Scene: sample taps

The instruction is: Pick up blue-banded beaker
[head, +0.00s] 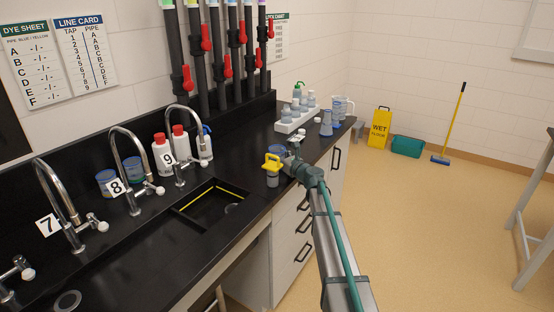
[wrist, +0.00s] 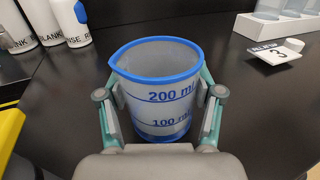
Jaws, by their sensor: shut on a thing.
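The blue-banded beaker (wrist: 155,62) is translucent, with a blue rim, a blue band at its base and 200 ml and 100 ml marks. It stands upright between the fingers of my gripper (wrist: 160,96), which touch it on both sides. My gripper is shut on it. In the head view, the beaker (head: 276,149) shows as a bit of blue, mostly hidden behind a yellow-topped container and my gripper (head: 287,159). I cannot tell whether its base touches the black counter.
The yellow-topped container (head: 272,170) stands close by at the counter's front. The sink (head: 210,207) lies left of it. Bottles (head: 162,158) stand behind the sink. A white rack (head: 298,121) and a blue-grey flask (head: 326,124) stand farther back.

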